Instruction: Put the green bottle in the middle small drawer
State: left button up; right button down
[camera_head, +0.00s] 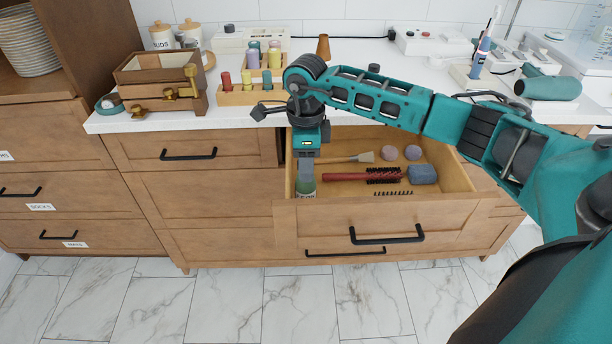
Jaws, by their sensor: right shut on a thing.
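My right gripper (306,168) reaches in from the right and points straight down over the left end of an open wooden drawer (455,212). It is shut on a green bottle (305,186) with a pale label near its base. The bottle is upright at the drawer's left inner side, near the front. I cannot tell if its base touches the drawer floor. The gripper hides the bottle's upper part. My left gripper is not in view.
In the drawer lie a red brush (362,177), a blue-grey block (423,174), a black comb (393,193) and round pads (412,152). The counter above holds a wooden box (160,85) and a rack of coloured bottles (236,97). A closed drawer (230,150) is at left.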

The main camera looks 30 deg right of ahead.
jog(key=shift+f, duration=1.9)
jog(key=shift+f+b, duration=0.15)
jog(key=shift+b, duration=0.15)
jog(key=c, duration=0.7)
grip_release()
